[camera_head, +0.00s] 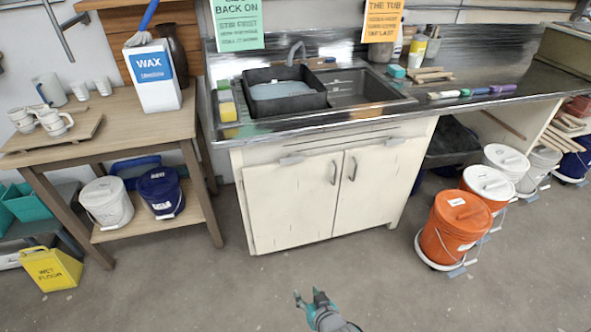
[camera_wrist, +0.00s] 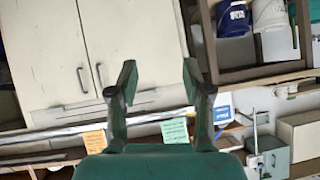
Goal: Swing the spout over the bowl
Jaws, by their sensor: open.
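A grey metal faucet with a small curved spout (camera_head: 296,50) stands at the back edge of the sink. It is small here, and I cannot tell exactly which way the spout points. A black tub (camera_head: 318,101) with greyish liquid sits over the left side of the sink, in front of the faucet. The bare sink bowl (camera_head: 362,88) is to its right. My gripper (camera_head: 309,296) is open and empty, low over the floor in front of the cabinet, well away from the spout. In the wrist view its two fingers (camera_wrist: 158,82) are spread apart, with nothing between them.
White cabinet doors (camera_head: 328,190) are below the sink. Orange buckets (camera_head: 456,230) stand on the floor at right. A wooden table (camera_head: 110,118) with a wax container (camera_head: 152,78) is at left. The floor in front is clear.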

